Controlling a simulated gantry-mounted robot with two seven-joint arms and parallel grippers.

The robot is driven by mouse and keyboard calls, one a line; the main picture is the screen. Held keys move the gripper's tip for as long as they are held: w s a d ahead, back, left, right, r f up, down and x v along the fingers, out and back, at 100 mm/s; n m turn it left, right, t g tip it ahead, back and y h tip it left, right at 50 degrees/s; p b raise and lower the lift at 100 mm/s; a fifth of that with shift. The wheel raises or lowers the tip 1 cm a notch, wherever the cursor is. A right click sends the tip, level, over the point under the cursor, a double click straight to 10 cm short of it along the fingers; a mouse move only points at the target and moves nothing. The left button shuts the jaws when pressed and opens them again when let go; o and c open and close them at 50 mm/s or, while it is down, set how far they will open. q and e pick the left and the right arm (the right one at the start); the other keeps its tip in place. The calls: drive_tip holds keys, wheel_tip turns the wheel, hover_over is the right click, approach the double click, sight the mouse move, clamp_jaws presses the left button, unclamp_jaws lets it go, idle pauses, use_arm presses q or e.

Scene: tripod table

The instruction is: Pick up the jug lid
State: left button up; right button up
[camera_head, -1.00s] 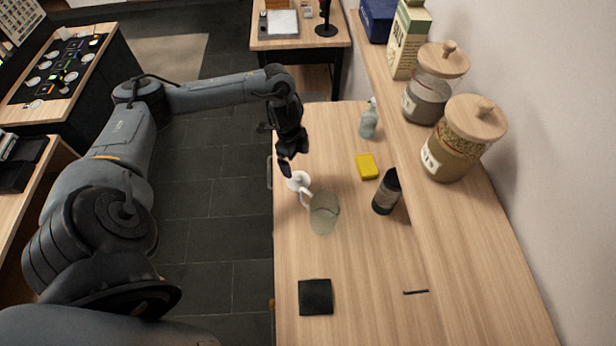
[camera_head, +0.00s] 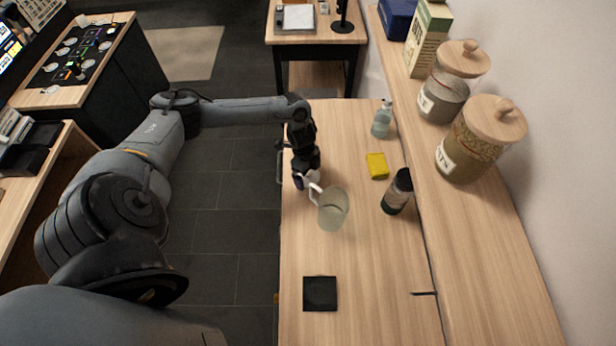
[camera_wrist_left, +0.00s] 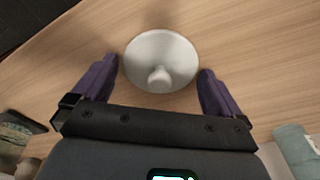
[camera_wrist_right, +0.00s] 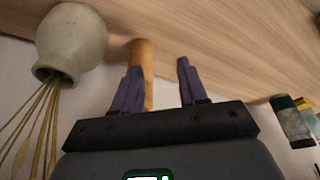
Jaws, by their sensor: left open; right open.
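The jug lid (camera_wrist_left: 160,62) is a white disc with a round knob, lying on the wooden table. In the left wrist view it sits between my left gripper's two spread fingers (camera_wrist_left: 159,72), with a gap on each side. In the head view my left gripper (camera_head: 306,180) is low over the lid and hides most of it. The translucent jug (camera_head: 333,208) with a white handle stands just in front and to the right. My right gripper (camera_wrist_right: 158,78) is open and empty in its wrist view, and does not show in the head view.
A black coaster (camera_head: 320,293) lies in front. A vase (camera_wrist_right: 72,42) and a wooden cylinder (camera_wrist_right: 146,70) are near my right gripper.

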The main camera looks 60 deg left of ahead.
use_arm(q)
drive_tip(key=shift+c, duration=0.3)
drive_tip(key=c, duration=0.7)
